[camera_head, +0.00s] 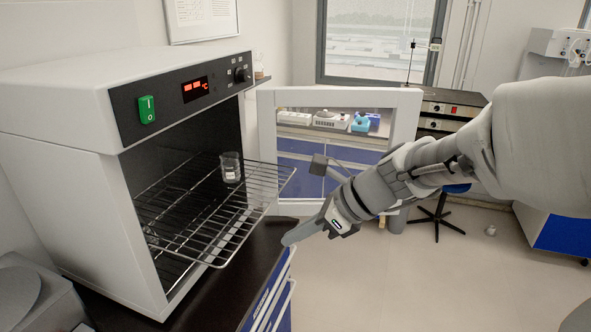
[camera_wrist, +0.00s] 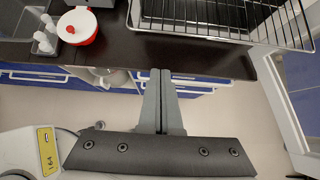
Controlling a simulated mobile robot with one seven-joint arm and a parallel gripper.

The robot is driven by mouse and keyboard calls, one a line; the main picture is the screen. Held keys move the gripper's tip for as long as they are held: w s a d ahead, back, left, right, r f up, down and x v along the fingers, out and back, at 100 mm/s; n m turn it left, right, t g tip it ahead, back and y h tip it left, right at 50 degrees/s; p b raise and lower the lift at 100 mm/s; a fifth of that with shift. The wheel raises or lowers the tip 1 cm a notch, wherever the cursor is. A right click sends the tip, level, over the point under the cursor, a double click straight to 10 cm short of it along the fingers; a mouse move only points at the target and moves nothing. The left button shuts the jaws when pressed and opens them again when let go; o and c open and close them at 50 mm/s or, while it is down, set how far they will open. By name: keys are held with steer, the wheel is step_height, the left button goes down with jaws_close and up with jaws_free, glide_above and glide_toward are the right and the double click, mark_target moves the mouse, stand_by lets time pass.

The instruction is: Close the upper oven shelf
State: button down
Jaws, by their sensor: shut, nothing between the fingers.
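The white oven (camera_head: 60,110) stands at the left with its door (camera_head: 412,110) swung open to the right. The upper shelf (camera_head: 232,214), a wire rack, is pulled well out of the oven. A small glass beaker (camera_head: 230,168) stands on it. My gripper (camera_head: 287,241) is shut and empty, low and to the right of the rack's front edge, apart from it. In the wrist view the closed fingers (camera_wrist: 160,75) point toward the bench edge, and the rack (camera_wrist: 215,36) shows at the upper right. The gripper does not touch it.
The dark bench top (camera_head: 262,246) lies under the oven, above blue drawers (camera_head: 268,305). The open door stands behind my arm. In the wrist view a white pot with red trim (camera_wrist: 78,25) and small white bottles (camera_wrist: 45,40) sit on the bench.

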mark_target(167, 223)
steer(key=w+a+f, duration=0.3)
steer(key=a+f, duration=0.1)
steer(key=a, duration=0.4)
steer(key=shift+f, duration=0.35)
steer(key=shift+a, duration=0.1)
steer(key=w+a+p, duration=0.2)
steer(key=a, duration=0.4)
steer(key=w+a+p, duration=0.2)
steer(key=a+p, duration=0.1)
steer(key=a, duration=0.3)
steer(key=w+a+p, duration=0.2)
steer(key=a+p, duration=0.1)
steer(key=a, duration=0.3)
steer(key=shift+w+a+r, duration=0.1)
steer(key=shift+w+a, duration=0.2)
steer(key=shift+w, duration=0.05)
